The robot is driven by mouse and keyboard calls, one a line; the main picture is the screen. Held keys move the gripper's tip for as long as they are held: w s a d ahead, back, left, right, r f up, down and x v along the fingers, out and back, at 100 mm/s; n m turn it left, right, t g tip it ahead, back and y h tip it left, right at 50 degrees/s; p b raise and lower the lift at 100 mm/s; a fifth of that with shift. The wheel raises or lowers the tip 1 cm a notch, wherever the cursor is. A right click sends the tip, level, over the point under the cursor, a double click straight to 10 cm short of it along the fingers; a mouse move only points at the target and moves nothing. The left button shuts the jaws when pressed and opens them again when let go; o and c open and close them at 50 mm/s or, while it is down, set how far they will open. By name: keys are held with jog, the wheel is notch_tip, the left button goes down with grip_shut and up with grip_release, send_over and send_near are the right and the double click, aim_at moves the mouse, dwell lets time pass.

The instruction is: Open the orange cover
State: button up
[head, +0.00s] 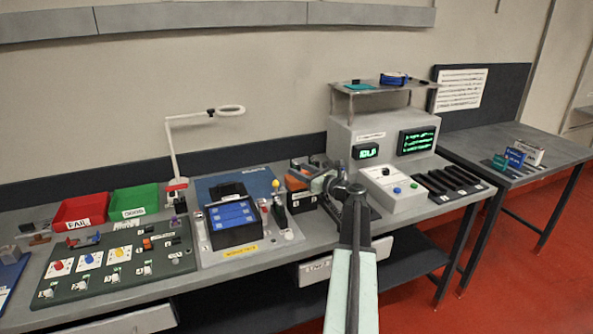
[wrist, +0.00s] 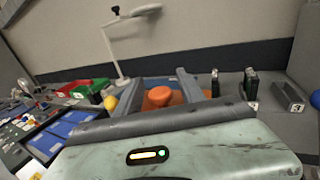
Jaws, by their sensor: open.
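The orange cover (wrist: 161,98) shows in the wrist view as a rounded orange piece low between my two fingers. Its lower part is hidden behind my gripper's palm. In the head view an orange piece (head: 296,183) sits on the bench beside my gripper, partly covered by it. My gripper (wrist: 160,84) is open, with one dark finger on each side of the orange piece and nothing visibly held. I cannot tell whether the fingers touch it.
A yellow knob (wrist: 110,103) stands left of my gripper, near a blue battery tray (head: 233,217). A lamp (head: 178,150), a red bin (head: 81,211) and a green bin (head: 134,199) stand farther left. A grey instrument box (head: 345,130) stands to the right, behind a button console (head: 392,187).

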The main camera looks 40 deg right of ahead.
jog(key=shift+w, duration=0.75)
grip_shut()
dwell(0.9)
